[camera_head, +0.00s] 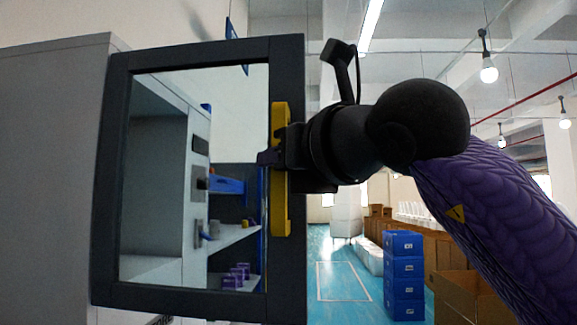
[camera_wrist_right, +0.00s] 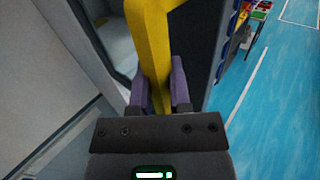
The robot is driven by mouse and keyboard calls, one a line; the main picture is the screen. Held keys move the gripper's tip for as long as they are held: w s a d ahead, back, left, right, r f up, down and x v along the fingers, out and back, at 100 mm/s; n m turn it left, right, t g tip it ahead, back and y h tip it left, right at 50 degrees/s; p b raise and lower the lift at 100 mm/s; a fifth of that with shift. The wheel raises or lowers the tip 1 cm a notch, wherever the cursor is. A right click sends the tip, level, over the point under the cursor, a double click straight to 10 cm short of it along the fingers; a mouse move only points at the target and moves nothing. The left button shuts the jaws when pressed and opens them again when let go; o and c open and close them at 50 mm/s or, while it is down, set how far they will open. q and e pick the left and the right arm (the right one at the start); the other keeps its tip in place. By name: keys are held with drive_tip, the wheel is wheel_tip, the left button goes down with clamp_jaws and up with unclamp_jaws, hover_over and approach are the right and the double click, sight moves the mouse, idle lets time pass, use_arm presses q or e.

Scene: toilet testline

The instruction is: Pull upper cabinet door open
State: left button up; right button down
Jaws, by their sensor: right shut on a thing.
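The upper cabinet door (camera_head: 287,268) has a dark frame around a clear pane and stands swung out from the grey cabinet (camera_head: 50,180) at the left. A yellow bar handle (camera_head: 281,215) is fixed upright on its right side. My right gripper (camera_head: 272,157) reaches in from the right and is shut on the handle. In the right wrist view the yellow handle (camera_wrist_right: 150,45) runs between the two purple fingertips (camera_wrist_right: 160,88). The fingers cover the middle of the handle. My left gripper is not in view.
Through the pane, shelves with blue bins (camera_head: 228,185) and small purple items (camera_head: 237,272) show. Stacked blue crates (camera_head: 404,268) and cardboard boxes (camera_head: 455,290) stand at the right. The blue floor (camera_head: 340,285) between door and crates is clear.

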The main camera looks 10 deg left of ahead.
drive_tip(key=c, duration=0.6)
unclamp_jaws()
drive_tip(key=shift+a, duration=0.1)
drive_tip(key=shift+s+d+f, duration=0.1)
drive_tip(key=shift+s+d, duration=0.1)
drive_tip(key=b+v, duration=0.4)
drive_tip(key=v, duration=0.5)
drive_tip(key=shift+s+d, duration=0.1)
drive_tip(key=shift+s, duration=0.05)
